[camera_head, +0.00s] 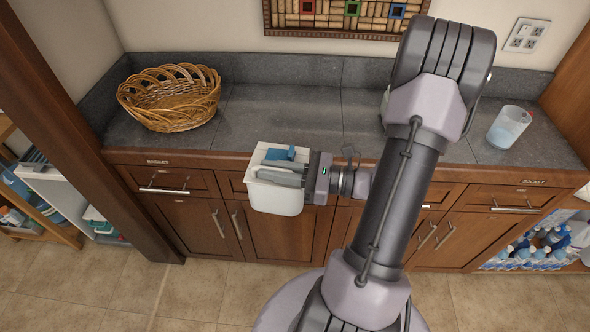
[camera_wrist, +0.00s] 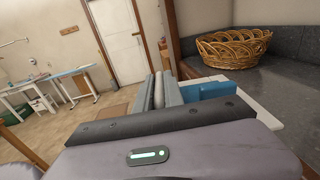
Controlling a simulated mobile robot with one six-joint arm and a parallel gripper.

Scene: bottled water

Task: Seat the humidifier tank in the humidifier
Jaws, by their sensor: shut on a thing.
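The humidifier tank (camera_head: 276,198), as I take it, is a white open-topped container with a blue part (camera_head: 283,153) at its top. My gripper (camera_head: 278,174) reaches it from the right and is shut on it, holding it about upright in front of the counter's front edge. In the wrist view the gripper fingers (camera_wrist: 158,92) point away from the camera, with the blue part (camera_wrist: 205,92) and the tank's white rim (camera_wrist: 262,105) to their right. I cannot make out the humidifier in either view; my arm covers part of the counter.
A wicker basket (camera_head: 172,97) stands on the left of the dark counter (camera_head: 285,115). A clear jug with bluish contents (camera_head: 508,128) stands at the right. The counter between basket and arm is clear. Bottles (camera_head: 540,247) sit on a low shelf at right.

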